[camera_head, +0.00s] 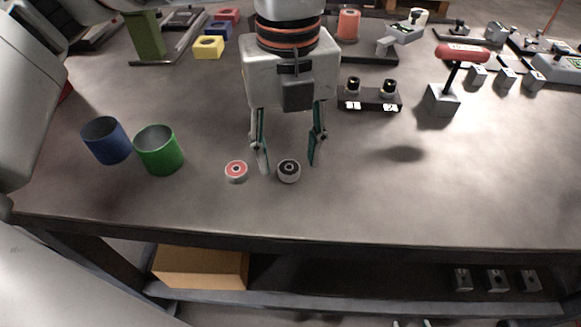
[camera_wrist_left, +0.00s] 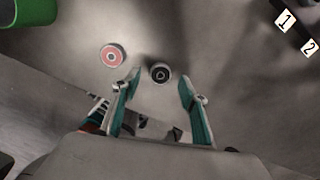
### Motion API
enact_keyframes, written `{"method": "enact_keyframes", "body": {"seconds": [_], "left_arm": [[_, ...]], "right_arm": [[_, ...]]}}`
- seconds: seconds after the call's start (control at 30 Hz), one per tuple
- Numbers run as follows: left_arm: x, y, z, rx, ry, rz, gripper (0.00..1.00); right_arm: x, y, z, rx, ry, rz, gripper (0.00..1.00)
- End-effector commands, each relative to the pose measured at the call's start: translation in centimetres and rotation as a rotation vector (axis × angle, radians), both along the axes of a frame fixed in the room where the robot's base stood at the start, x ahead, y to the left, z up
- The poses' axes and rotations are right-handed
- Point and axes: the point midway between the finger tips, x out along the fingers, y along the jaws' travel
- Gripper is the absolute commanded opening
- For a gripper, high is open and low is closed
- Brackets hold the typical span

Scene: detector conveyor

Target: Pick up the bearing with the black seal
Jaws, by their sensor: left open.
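The bearing with the black seal (camera_head: 289,170) lies on the table near its front edge. In the left wrist view the black-sealed bearing (camera_wrist_left: 160,72) sits ahead of the gap between the fingers. My left gripper (camera_head: 289,168) is open, pointing down, with its fingers on either side of this bearing and apart from it. The left gripper's open fingers also show in the wrist view (camera_wrist_left: 158,84). A bearing with a red seal (camera_head: 236,171) lies just left of the left finger; it also shows in the wrist view (camera_wrist_left: 112,55).
A green cup (camera_head: 160,152) and a blue cup (camera_head: 106,141) stand to the left. A black block with numbered posts (camera_head: 370,99) and a red-topped stand (camera_head: 444,100) are at the right. The table's front right is clear.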

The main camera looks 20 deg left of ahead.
Motion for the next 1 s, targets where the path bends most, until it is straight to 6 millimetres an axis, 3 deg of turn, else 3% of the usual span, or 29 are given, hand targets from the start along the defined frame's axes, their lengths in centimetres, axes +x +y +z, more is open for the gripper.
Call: {"method": "enact_keyframes", "body": {"seconds": [0.1, 0.37, 0.53, 1.0], "left_arm": [[0.0, 0.0, -2.0, -0.001, 0.008, 0.0, 0.43], [0.0, 0.0, -2.1, -0.002, 0.001, 0.001, 0.43], [0.0, 0.0, -2.1, -0.002, 0.002, 0.001, 0.01], [0.0, 0.0, -1.3, -0.002, 0.0, 0.001, 0.01]], "right_arm": [[0.4, 0.2, 0.3, 0.004, -0.01, 0.001, 0.4], [1.2, 0.2, 1.0, 0.001, -0.03, 0.011, 0.4], [0.7, 0.0, 0.6, -0.006, -0.021, 0.016, 0.4], [0.7, 0.0, 0.7, -0.002, -0.02, 0.01, 0.4]]}}
